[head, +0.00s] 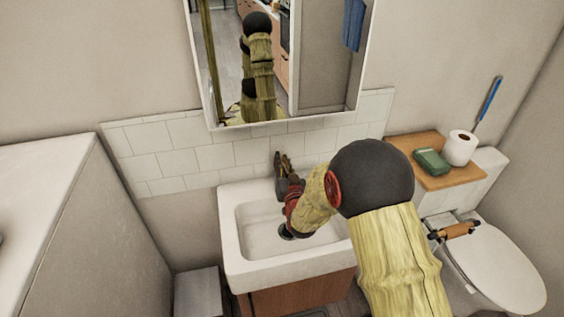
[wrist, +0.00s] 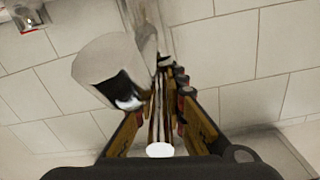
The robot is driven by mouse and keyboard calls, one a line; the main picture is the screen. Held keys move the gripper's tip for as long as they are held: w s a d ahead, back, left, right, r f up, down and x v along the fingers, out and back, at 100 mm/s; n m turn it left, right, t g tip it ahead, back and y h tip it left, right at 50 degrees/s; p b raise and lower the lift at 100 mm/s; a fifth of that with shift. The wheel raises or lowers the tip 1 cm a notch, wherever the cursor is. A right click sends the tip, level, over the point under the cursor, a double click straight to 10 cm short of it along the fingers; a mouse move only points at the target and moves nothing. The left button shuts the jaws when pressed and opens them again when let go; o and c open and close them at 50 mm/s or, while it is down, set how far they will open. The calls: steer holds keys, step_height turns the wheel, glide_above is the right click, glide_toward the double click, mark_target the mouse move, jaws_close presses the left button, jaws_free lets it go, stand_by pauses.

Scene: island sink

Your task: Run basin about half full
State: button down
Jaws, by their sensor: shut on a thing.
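The white basin (head: 254,240) is set on a wooden cabinet below the mirror. Its visible inside looks pale, and I cannot make out a water level; my arm hides its right part. My gripper (head: 283,163) is above the basin's back rim, close to the tiles. In the wrist view its fingers (wrist: 164,72) are close together around a thin part of the tap. A shiny grey cylinder of the tap (wrist: 103,62) shows just left of the fingertips. The fingers hide most of the held part, and no water stream is visible.
A mirror (head: 338,107) hangs above the tiled splashback (head: 178,160). A toilet (head: 505,270) stands at the right, with a wooden shelf (head: 440,183), green box (head: 432,162) and paper roll (head: 461,148) behind it. A pale counter (head: 35,190) bounds the left.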

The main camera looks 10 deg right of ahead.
stand_by(0.3)
steer(key=r+g+p, duration=0.1)
steer(key=p, duration=0.1)
steer(key=shift+w+p, duration=0.15)
steer(key=shift+p, duration=0.25)
steer(key=shift+w+g+p, duration=0.15)
steer(key=shift+g+p, duration=0.55)
steer(key=shift+p, duration=0.15)
steer(key=shift+f, duration=0.1)
steer(key=c, duration=1.8)
jaws_free()
steer(key=shift+f, duration=0.1)
